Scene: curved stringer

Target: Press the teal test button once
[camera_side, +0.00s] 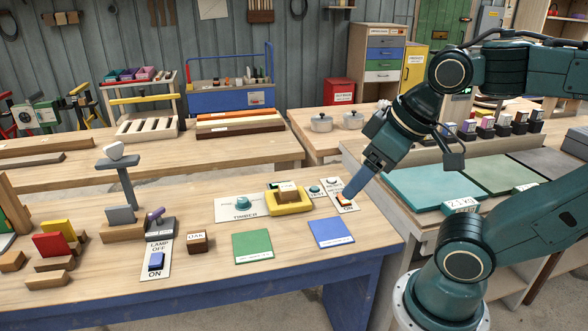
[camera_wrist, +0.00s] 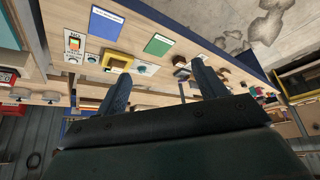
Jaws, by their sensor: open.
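My gripper (camera_side: 351,191) points down at the right part of the bench. In the side view its tip overlaps the rocker switch, to the right of the test button; I cannot tell if it touches. In the wrist view my gripper (camera_wrist: 161,70) has its fingers spread wide with nothing held, and the button lies left of both fingers.
The red and orange rocker switch (camera_side: 345,200) stands on a plate marked ON. A yellow fixture (camera_side: 291,204) and a TIMER plate with a teal knob (camera_side: 242,202) are left of the button. Blue (camera_side: 331,232) and green (camera_side: 252,246) mats lie in front.

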